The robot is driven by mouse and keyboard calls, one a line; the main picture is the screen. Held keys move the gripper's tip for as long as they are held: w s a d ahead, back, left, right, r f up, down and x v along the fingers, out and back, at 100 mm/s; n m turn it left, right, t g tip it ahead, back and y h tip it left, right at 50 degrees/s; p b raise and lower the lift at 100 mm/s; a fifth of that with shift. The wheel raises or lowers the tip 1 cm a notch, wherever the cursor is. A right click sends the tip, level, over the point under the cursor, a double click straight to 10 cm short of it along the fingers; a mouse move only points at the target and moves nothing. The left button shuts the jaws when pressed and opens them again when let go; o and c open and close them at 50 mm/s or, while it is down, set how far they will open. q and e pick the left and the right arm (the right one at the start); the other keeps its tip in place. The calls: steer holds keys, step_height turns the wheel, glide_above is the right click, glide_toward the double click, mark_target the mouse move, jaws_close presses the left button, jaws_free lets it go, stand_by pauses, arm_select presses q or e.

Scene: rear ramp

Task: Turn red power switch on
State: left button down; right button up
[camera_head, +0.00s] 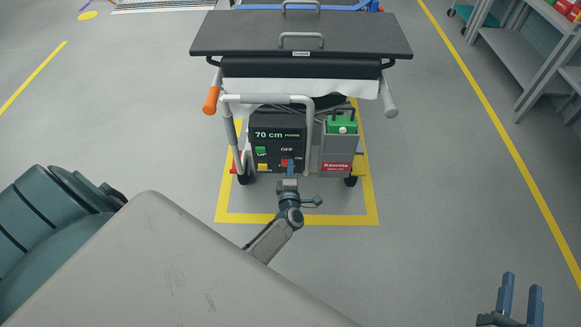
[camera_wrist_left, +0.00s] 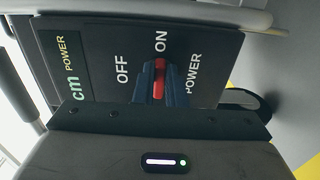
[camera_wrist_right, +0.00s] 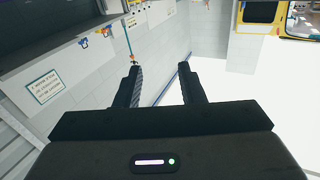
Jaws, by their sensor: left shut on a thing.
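The red power switch (camera_wrist_left: 160,75) sits on the black control panel (camera_wrist_left: 95,60) of a wheeled cart. In the left wrist view it shows between the blue fingertips of my left gripper (camera_wrist_left: 160,90), which are shut on it. OFF is printed to its left and ON just above it; which position it is in I cannot tell. In the head view my left gripper (camera_head: 289,169) reaches the panel's lower right, and its fingers partly hide the switch (camera_head: 284,162). My right gripper (camera_head: 521,295) is open and empty at the lower right, far from the cart; its spread fingers show in the right wrist view (camera_wrist_right: 159,88).
The cart has a dark flat top (camera_head: 350,35), a grey tube frame (camera_head: 265,98) around the panel and an orange-tipped handle (camera_head: 211,100). Green and yellow buttons and a green-topped grey box (camera_head: 341,124) are close by. Shelving (camera_head: 520,75) stands at the right. The floor between is clear.

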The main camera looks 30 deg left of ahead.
steer(key=shift+f, duration=0.15)
arm_select(q)
steer(key=c, duration=1.5)
jaws_free()
steer(key=shift+d, duration=0.1)
